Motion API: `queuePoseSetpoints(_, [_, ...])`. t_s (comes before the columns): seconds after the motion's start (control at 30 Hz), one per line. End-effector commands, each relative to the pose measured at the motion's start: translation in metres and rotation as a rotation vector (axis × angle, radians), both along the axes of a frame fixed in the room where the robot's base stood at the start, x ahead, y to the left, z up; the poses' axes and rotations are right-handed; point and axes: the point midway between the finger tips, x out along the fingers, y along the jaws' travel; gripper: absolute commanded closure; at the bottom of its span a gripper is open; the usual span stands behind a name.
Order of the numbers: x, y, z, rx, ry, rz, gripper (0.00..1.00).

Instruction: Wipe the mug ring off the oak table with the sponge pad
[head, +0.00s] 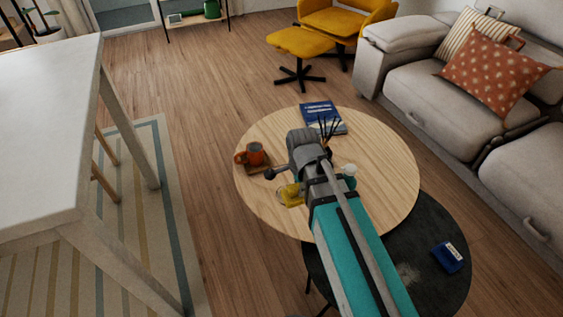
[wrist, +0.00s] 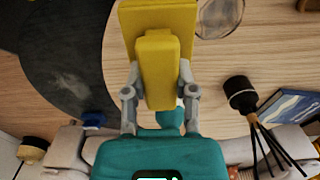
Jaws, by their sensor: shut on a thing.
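The oak table (head: 385,150) is round and pale, in the middle of the head view; its top also fills much of the wrist view (wrist: 215,70). My gripper (wrist: 160,92) is shut on the yellow sponge pad (wrist: 158,25), with one finger on each side of its raised grip. In the head view the sponge pad (head: 291,194) shows at the left of my arm, over the table; I cannot tell whether it touches the top. The mug ring (wrist: 220,17) is a faint round mark beside the pad, at the wrist view's top edge. I cannot make it out in the head view.
An orange mug (head: 250,154) stands on a coaster at the table's left. A blue book (head: 321,115) lies at the back, near a dark reed diffuser (wrist: 240,95). A lower dark round table (head: 440,225) with a blue item (head: 448,257) adjoins in front. The oak table's right side looks clear.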

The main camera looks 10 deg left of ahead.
Motion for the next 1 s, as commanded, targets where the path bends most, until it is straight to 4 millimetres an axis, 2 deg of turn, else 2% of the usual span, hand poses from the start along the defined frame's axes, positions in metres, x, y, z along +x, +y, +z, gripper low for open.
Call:
queuePoseSetpoints(0.2, [0.0, 0.006, -0.001, 0.0, 0.0, 0.011, 1.0])
queuePoseSetpoints(0.37, [0.012, 0.014, -0.006, 0.0, 0.0, 0.016, 1.0])
queuePoseSetpoints(0.57, [0.046, 0.032, -0.02, 0.0, 0.0, 0.025, 1.0])
queuePoseSetpoints(0.8, [0.097, 0.058, -0.038, 0.0, 0.0, 0.038, 1.0])
queuePoseSetpoints(1.0, [0.125, 0.074, -0.048, 0.0, 0.0, 0.046, 1.0])
